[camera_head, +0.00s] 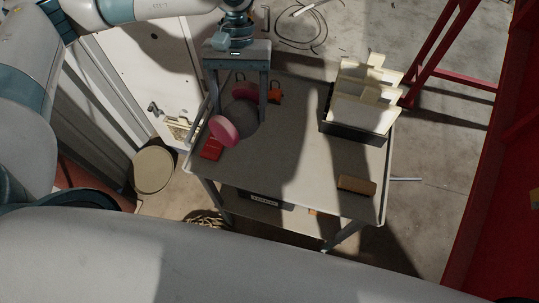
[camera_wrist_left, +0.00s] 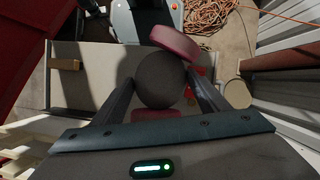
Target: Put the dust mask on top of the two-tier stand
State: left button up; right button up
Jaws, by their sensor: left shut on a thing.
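The dust mask (camera_head: 240,118) has a dark grey rounded body and pink round filters. In the left wrist view the mask (camera_wrist_left: 160,78) sits between both fingers, one pink filter beyond the body and another pink part near the palm. My left gripper (camera_head: 237,112) is shut on the mask's body. The two-tier stand (camera_head: 305,150) appears to be the grey table with a lower shelf (camera_head: 240,208). The gripper and mask are over the left part of its top. I cannot tell whether the mask touches it. My right gripper is not in view.
A black tray (camera_head: 350,130) with cream upright sheets stands at the stand's back right. A tan block (camera_head: 357,185) lies at the front right. A red item (camera_head: 212,148) and orange padlock (camera_head: 275,96) are near the mask. The middle of the top is clear.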

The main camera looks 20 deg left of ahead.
pick_arm(q)
jog(key=s+d+f+n+t+h+b, duration=0.1)
jog(key=s+d+f+n, duration=0.1)
jog(key=d+n, duration=0.4)
jog(key=s+d+f+n+t+h+b, duration=0.1)
jog(key=s+d+f+n+t+h, duration=0.1)
jog(key=d+n, duration=0.4)
jog(key=shift+d+f+n, duration=0.15)
jog(key=shift+f+n, duration=0.25)
jog(key=shift+f, duration=0.15)
jog(key=n, duration=0.1)
jog(key=d+n+t, duration=0.1)
jog(key=n+b, duration=0.1)
jog(key=n, duration=0.1)
jog(key=shift+s+d+r+t+h, duration=0.1)
jog(key=shift+s+d+t+h, duration=0.2)
jog(key=shift+d+t, duration=0.1)
jog(key=n, duration=0.1)
jog(key=n+t, duration=0.1)
jog(key=n, duration=0.1)
jog(key=shift+d+r, duration=0.15)
jog(key=shift+d, duration=0.2)
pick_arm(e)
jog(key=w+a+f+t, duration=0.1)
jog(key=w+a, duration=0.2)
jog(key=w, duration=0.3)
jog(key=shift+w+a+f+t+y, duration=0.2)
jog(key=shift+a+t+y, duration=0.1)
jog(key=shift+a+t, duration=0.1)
